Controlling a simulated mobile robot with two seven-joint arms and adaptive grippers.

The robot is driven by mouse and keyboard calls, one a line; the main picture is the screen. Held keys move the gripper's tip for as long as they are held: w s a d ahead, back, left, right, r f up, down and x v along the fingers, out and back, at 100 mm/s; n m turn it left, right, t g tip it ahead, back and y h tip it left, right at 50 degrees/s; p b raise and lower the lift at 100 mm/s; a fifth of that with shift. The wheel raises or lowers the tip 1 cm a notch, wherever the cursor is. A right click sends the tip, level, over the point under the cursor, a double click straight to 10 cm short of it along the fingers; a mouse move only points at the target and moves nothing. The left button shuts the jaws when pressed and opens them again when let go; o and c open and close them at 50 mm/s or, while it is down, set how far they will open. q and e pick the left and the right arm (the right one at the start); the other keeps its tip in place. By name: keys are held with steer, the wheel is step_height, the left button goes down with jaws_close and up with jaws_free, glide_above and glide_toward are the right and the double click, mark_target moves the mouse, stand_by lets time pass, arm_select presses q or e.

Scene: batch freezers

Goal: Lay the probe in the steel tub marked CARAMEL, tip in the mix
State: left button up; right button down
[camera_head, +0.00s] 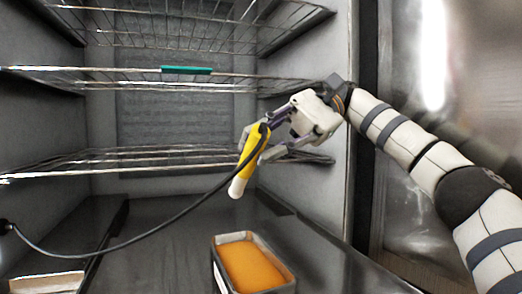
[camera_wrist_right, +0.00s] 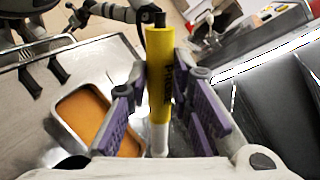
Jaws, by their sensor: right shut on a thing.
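The probe (camera_head: 249,148) has a yellow handle, a white lower end and a black cable from its top. My right gripper (camera_head: 255,146) is shut on its yellow handle; the grip also shows in the right wrist view (camera_wrist_right: 160,88). The probe is tilted in the head view, white end down, and held in the air. A steel tub (camera_head: 218,269) of orange mix stands below it, nearer the picture's bottom; it also shows in the right wrist view (camera_wrist_right: 67,127). The white end is apart from the mix. No CARAMEL marking is readable. My left gripper is not seen.
Wire shelves (camera_head: 120,79) cross the cabinet behind, one with a green strip (camera_head: 186,70). The black cable (camera_head: 150,233) hangs in a curve to the left wall. Another container (camera_head: 48,283) is partly seen at bottom left. The dark surface left of the tub is clear.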

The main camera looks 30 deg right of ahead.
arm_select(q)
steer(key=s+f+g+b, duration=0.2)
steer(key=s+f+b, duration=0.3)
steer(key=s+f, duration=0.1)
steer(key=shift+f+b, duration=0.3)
arm_select(e)
step_height(320, 180, down, 13)
steer(key=shift+f, duration=0.2)
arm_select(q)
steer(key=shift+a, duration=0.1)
arm_select(e)
steer(key=c, duration=1.3)
jaws_free()
steer(key=shift+c, duration=0.2)
step_height(320, 180, up, 10)
